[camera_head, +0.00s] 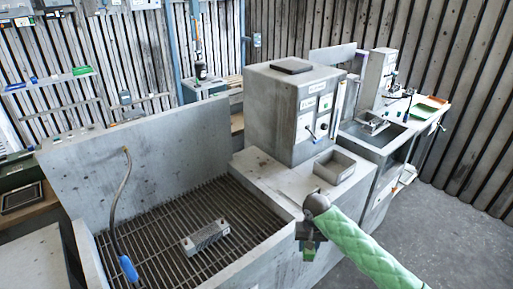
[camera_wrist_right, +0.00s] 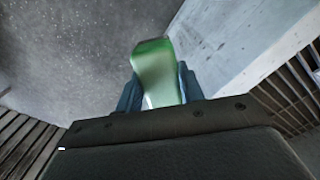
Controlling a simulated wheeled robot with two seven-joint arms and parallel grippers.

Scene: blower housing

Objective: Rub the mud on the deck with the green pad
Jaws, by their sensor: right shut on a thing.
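My right gripper (camera_head: 306,243) hangs at the front edge of the grey cabinet, at the end of my green quilted sleeve. It is shut on the green pad (camera_head: 308,255), of which only a small part shows in the head view. In the right wrist view the pad (camera_wrist_right: 155,75) stands between the two blue-grey fingers, its far end free over the floor. The grey deck (camera_head: 288,185) lies just behind the gripper; the pad looks apart from it. I cannot make out a clear mud patch on it. My left gripper is not in view.
A slatted basin (camera_head: 160,225) with a grey block (camera_head: 205,237) and a blue-handled hose (camera_head: 128,268) is at the left. A tall grey box (camera_head: 280,115) and a small open tray (camera_head: 334,167) stand on the deck. The floor (camera_head: 450,225) at right is clear.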

